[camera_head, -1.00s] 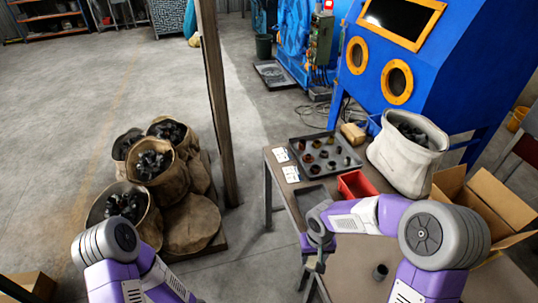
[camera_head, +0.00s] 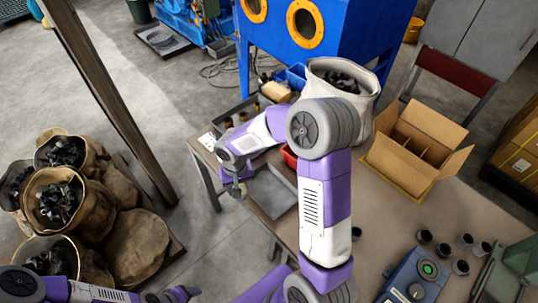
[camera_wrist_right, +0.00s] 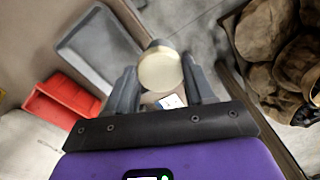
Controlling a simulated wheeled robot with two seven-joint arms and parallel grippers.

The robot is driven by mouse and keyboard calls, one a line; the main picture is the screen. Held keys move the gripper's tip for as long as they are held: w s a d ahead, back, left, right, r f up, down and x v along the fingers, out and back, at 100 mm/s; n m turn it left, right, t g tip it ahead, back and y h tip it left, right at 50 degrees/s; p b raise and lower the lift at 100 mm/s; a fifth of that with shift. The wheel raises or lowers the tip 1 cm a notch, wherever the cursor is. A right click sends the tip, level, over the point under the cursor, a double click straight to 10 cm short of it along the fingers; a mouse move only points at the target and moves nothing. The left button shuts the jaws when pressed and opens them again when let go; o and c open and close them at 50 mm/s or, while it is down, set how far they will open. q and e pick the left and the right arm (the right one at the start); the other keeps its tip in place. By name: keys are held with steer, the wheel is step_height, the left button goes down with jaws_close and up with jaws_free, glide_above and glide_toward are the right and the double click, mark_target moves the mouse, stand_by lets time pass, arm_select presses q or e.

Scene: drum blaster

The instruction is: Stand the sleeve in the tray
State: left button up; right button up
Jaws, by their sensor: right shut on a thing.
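My right gripper (camera_head: 236,188) hangs beside the left edge of the table, near the empty grey tray (camera_head: 272,192). In the right wrist view its fingers (camera_wrist_right: 162,78) are closed about a short round piece with a pale end face (camera_wrist_right: 160,70), apparently the sleeve. The grey tray also shows there (camera_wrist_right: 97,45), to the left of the held piece and apart from it. In the head view the piece is small and mostly hidden by the gripper. My left arm lies along the bottom left, its gripper end (camera_head: 180,294) too small to read.
A red bin (camera_wrist_right: 68,102) stands beside the grey tray. A pale sack (camera_head: 345,80), an open cardboard box (camera_head: 412,150), several dark cups (camera_head: 425,236) and a blue device (camera_head: 415,280) are on the table. Filled sacks (camera_head: 60,200) and a post (camera_head: 110,100) stand left.

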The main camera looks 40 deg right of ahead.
steer(key=d+r+m+p, duration=0.1)
steer(key=d+r+m, duration=0.3)
steer(key=d+m, duration=0.75)
steer(key=shift+n, duration=0.75)
steer(key=f+b, duration=0.3)
steer(key=f, duration=0.1)
steer(key=d+f+b, duration=0.1)
steer(key=f+b, duration=0.2)
steer(key=f, duration=0.2)
steer(key=f+b, duration=0.4)
steer(key=f, duration=0.1)
steer(key=shift+w+d, duration=0.2)
steer(key=shift+d, duration=0.05)
steer(key=shift+f+b, duration=0.55)
steer(key=shift+f, duration=0.05)
steer(key=o, duration=1.1)
steer(key=shift+r, duration=0.1)
step_height(320, 180, up, 8)
steer(key=shift+f+p, duration=0.25)
steer(key=shift+p, duration=0.75)
steer(key=shift+r, duration=0.1)
